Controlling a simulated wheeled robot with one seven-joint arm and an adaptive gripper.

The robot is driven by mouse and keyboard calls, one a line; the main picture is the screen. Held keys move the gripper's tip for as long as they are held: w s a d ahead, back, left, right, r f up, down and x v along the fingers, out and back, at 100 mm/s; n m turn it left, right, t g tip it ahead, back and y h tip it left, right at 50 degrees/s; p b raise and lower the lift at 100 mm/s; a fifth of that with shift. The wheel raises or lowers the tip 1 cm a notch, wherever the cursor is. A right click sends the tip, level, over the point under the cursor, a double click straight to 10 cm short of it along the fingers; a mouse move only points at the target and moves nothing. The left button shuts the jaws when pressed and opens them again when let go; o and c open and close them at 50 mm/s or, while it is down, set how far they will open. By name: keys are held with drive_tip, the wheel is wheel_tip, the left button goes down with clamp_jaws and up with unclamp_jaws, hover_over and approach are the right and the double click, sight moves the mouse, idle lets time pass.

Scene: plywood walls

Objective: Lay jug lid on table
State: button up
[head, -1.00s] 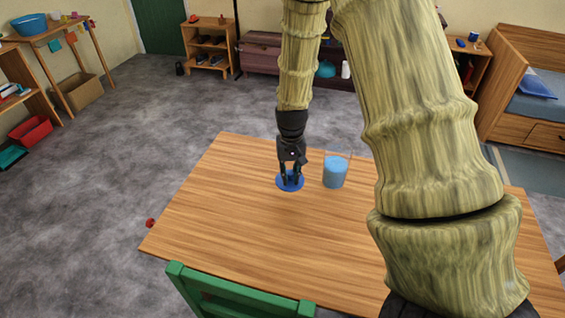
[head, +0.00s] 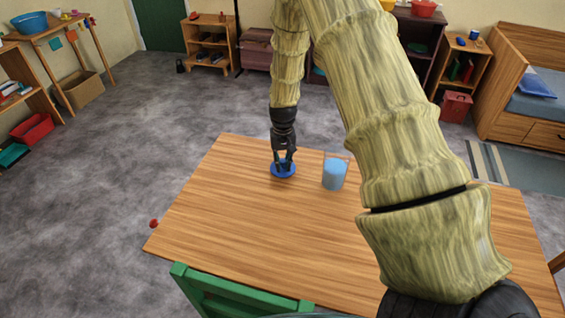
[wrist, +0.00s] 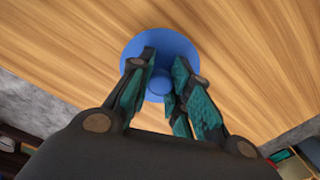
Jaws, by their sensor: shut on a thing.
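The jug lid (head: 283,173) is a flat blue disc with a small knob, at the left of the light blue jug. It also shows in the wrist view (wrist: 180,48), under my fingers. My gripper (head: 284,163) points straight down and is shut on the lid's knob; its fingers also show in the wrist view (wrist: 165,78). The lid is level and at or just above the table top; I cannot tell whether it touches. The jug (head: 335,174) stands upright on the wooden table (head: 240,215), a short gap to the right of the lid.
A green chair (head: 235,292) stands at the table's near edge. The table top is clear to the left and in front of the lid. A small red thing (head: 154,223) shows beside the table's left edge. Shelves (head: 210,42) stand far back.

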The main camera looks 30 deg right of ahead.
sight(283, 161)
drive_tip(key=shift+f, duration=0.45)
drive_tip(key=shift+f, duration=0.2)
drive_tip(key=o, duration=0.9)
drive_tip(key=shift+r+b, duration=1.25)
drive_tip(key=shift+r, duration=4.95)
